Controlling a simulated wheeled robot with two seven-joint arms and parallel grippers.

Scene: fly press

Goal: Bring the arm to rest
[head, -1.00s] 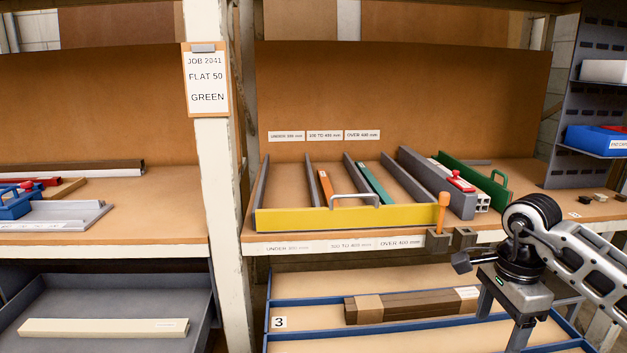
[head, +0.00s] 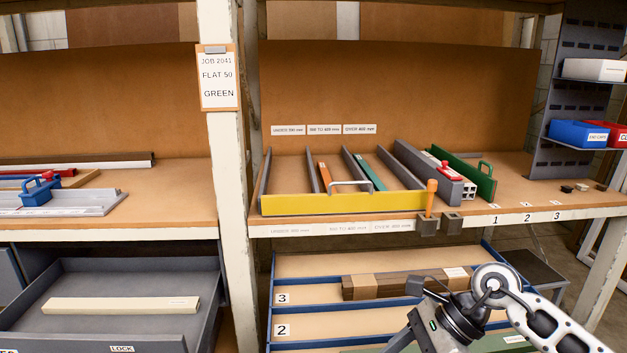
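My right arm comes in from the right, and its wrist and gripper (head: 412,343) are low in the head view, in front of the lower shelf. The fingers are mostly cut off by the bottom edge, so I cannot tell whether they are open or what they hold. The gripper is clear of the sorting tray (head: 340,204) with the yellow front on the bench above. An orange strip (head: 325,178) and a green strip (head: 370,172) lie in separate slots of that tray. My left gripper is not in view.
A blue-edged rack (head: 300,309) with brown bars (head: 400,285) lies below the bench, close to my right wrist. A grey drawer (head: 110,275) holding a cream bar stands at left. A white post (head: 228,190) carries the job card (head: 217,78). An orange-handled tool (head: 430,196) stands at the bench front.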

